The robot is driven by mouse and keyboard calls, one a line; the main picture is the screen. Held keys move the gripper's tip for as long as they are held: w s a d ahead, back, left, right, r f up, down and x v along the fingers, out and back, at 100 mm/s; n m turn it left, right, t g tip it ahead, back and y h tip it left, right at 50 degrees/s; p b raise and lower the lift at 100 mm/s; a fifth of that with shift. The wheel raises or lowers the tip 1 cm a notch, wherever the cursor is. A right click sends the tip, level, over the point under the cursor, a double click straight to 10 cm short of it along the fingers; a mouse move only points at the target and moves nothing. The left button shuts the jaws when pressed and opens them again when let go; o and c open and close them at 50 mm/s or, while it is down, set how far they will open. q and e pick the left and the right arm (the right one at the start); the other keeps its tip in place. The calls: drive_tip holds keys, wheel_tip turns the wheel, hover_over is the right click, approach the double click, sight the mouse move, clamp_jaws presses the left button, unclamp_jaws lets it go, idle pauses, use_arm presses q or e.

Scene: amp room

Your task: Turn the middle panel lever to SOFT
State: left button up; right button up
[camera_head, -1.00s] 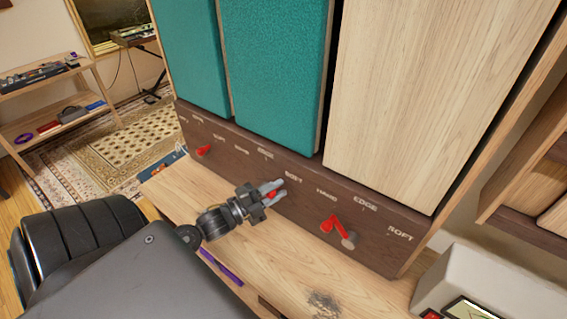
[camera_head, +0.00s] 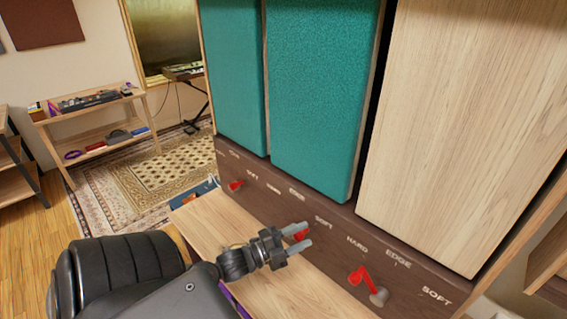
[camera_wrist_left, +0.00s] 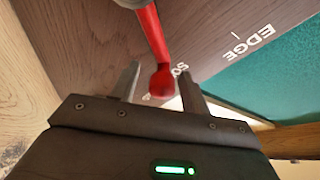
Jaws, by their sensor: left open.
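The dark wooden panel (camera_head: 330,258) runs along the foot of the upright cabinets, with HARD, EDGE and SOFT labels. The middle red lever (camera_head: 301,233) sits between the fingers of my left gripper (camera_head: 303,238), partly hidden by them. In the left wrist view, this lever (camera_wrist_left: 153,40) hangs from a grey pivot, its tip between the two open fingers (camera_wrist_left: 160,88). The tip overlaps the partly hidden SOFT label; EDGE is readable to the right. I cannot tell whether either finger touches the lever. My right gripper is not in view.
Other red levers stand at the panel's left (camera_head: 236,186) and right (camera_head: 362,277). A light wooden ledge (camera_head: 215,225) lies below the panel. Teal and pale wood fronts rise above it. A shelf (camera_head: 95,120) stands at the back left beside a rug.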

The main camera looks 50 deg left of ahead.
use_arm(q)
drive_tip(key=b+v, duration=0.2)
drive_tip(key=v, duration=0.7)
drive_tip(key=shift+s, duration=0.3)
drive_tip(key=shift+f, duration=0.1)
